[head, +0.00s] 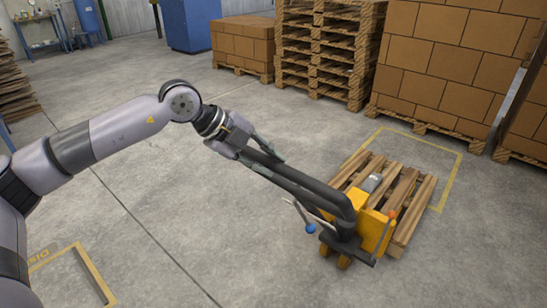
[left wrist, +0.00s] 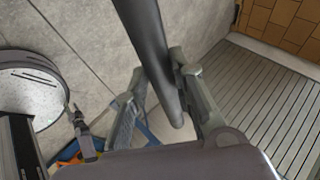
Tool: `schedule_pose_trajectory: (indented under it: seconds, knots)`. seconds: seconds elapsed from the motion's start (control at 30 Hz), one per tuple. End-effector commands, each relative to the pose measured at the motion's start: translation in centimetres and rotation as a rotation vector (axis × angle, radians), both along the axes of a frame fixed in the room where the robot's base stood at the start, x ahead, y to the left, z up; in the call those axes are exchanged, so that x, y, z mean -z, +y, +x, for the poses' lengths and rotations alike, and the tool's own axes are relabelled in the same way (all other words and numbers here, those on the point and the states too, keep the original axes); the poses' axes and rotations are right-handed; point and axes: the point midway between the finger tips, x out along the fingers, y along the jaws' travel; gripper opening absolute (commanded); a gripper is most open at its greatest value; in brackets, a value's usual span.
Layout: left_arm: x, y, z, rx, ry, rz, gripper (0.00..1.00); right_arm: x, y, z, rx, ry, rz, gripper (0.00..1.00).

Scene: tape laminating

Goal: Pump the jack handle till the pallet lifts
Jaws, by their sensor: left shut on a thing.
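The yellow pallet jack (head: 372,230) stands at the right of the head view with its black handle (head: 305,190) tilted low towards my arm. My left gripper (head: 256,150) is shut on the far end of the handle. In the left wrist view the dark handle bar (left wrist: 152,45) runs between the two fingers of my left gripper (left wrist: 160,88). The wooden pallet (head: 405,200) lies behind the jack, low to the floor; a gap under it cannot be made out. The jack's forks are mostly hidden by the pallet. My right gripper does not show.
A yellow floor outline (head: 452,180) surrounds the pallet's area. Stacked empty pallets (head: 325,50) and walls of brown boxes (head: 440,65) stand behind. A blue cabinet (head: 190,22) is at the back. The concrete floor left of the jack is clear.

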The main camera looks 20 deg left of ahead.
Motion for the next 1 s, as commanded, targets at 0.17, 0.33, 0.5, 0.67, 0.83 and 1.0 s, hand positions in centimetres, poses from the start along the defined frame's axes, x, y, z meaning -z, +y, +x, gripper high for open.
schedule_pose_trajectory:
  seconds: [0.17, 0.33, 0.5, 0.67, 0.83, 1.0]
  knots:
    - [1.34, 0.20, -0.62, 0.006, 0.018, 0.004, 0.00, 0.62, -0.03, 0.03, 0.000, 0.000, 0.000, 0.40]
    - [1.43, 0.23, -0.66, 0.006, 0.019, 0.005, 0.00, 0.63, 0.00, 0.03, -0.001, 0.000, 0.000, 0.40]
    - [1.42, 0.23, -0.64, 0.006, 0.019, 0.005, 0.00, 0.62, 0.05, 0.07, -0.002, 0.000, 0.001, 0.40]
    - [1.39, 0.23, -0.60, 0.006, 0.018, 0.004, 0.29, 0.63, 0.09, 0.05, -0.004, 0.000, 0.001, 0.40]
    - [1.30, 0.25, -0.55, 0.005, 0.015, 0.004, 0.40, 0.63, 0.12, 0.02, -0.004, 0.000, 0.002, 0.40]
    - [1.22, 0.27, -0.50, 0.004, 0.012, 0.004, 0.43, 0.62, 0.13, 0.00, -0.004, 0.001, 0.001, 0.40]
